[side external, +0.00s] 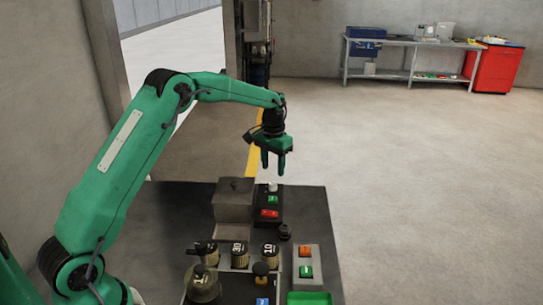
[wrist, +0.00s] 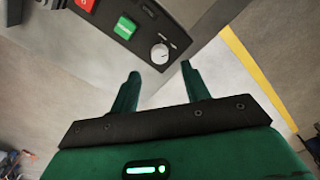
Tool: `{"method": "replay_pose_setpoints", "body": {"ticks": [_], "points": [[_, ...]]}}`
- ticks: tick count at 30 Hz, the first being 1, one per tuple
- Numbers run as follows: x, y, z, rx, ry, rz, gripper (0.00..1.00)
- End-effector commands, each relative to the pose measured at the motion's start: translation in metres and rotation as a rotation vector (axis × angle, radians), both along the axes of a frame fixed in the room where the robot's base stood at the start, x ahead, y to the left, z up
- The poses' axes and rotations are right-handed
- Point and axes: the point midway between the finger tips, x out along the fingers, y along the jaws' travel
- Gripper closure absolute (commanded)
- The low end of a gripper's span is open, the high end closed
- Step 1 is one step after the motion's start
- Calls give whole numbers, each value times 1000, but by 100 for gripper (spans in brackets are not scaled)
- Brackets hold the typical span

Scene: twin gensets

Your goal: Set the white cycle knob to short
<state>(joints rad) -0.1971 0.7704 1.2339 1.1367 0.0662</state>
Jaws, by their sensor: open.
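The white cycle knob (wrist: 160,54) is a small round dial on a dark panel (wrist: 130,30) in the wrist view, with short marks around it. Its label is too small to read, and I cannot tell its setting. In the side external view the knob (side external: 273,186) is at the far end of a dark control box, beyond a green and a red button. My gripper (side external: 273,167) is open and empty, pointing down above the knob, apart from it. In the wrist view my two fingers (wrist: 160,82) are spread, with the knob beyond and between them.
Beside the knob are a green button (wrist: 125,28) and a red button (side external: 269,213). A grey box (side external: 233,200) stands left of the control box. Open floor lies right.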

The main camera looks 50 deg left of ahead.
Motion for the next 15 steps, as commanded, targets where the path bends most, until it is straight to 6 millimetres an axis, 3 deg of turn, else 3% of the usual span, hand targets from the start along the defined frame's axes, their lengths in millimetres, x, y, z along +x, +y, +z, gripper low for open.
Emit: {"method": "replay_pose_setpoints", "body": {"ticks": [9, 15], "points": [[-1, 0, -40, 0, 3, 0, 53], [-1, 0, -57, 0, 2, 0, 53]]}}
